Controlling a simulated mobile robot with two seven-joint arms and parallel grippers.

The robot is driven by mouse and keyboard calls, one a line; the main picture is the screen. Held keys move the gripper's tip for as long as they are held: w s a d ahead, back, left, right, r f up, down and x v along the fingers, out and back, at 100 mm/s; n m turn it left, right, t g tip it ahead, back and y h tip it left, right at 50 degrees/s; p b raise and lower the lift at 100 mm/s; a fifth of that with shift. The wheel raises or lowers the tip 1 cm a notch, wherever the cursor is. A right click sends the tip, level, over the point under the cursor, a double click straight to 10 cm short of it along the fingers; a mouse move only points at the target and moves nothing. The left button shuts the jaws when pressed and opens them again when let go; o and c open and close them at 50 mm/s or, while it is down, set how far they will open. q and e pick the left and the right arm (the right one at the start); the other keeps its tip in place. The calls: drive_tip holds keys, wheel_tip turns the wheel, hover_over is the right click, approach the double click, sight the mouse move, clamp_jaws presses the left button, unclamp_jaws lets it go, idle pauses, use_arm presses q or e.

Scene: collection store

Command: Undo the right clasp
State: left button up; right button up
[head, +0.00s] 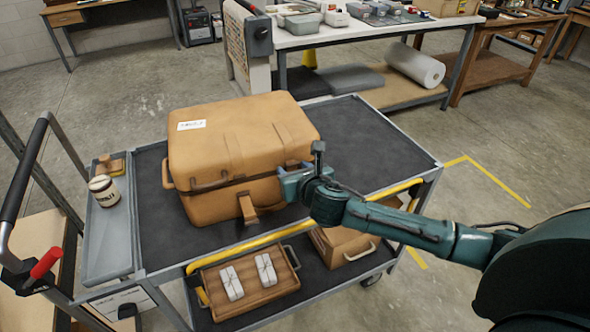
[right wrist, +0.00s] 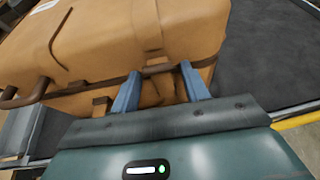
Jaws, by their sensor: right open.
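A tan case (head: 235,140) with a closed lid sits on the cart's top shelf; it fills the upper part of the right wrist view (right wrist: 110,40). A clasp flap (head: 248,208) hangs down the middle of its front. My right gripper (head: 290,180) is at the front right of the case, its arm coming from the right. In the right wrist view, its two blue fingers (right wrist: 160,73) are apart, on either side of the lower end of a lid strap (right wrist: 152,38). The right clasp is mostly hidden in the head view. Contact cannot be told. My left gripper is not in view.
The cart's dark top (head: 365,140) is clear right of the case. A grey side tray (head: 107,235) holds a jar (head: 103,190). Below, a wooden tray (head: 260,297) holds two white bundles. A yellow rail (head: 240,248) runs along the cart's front. A workbench (head: 345,38) stands behind.

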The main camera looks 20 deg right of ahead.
sight(292, 169)
drive_tip(key=shift+c, duration=0.4)
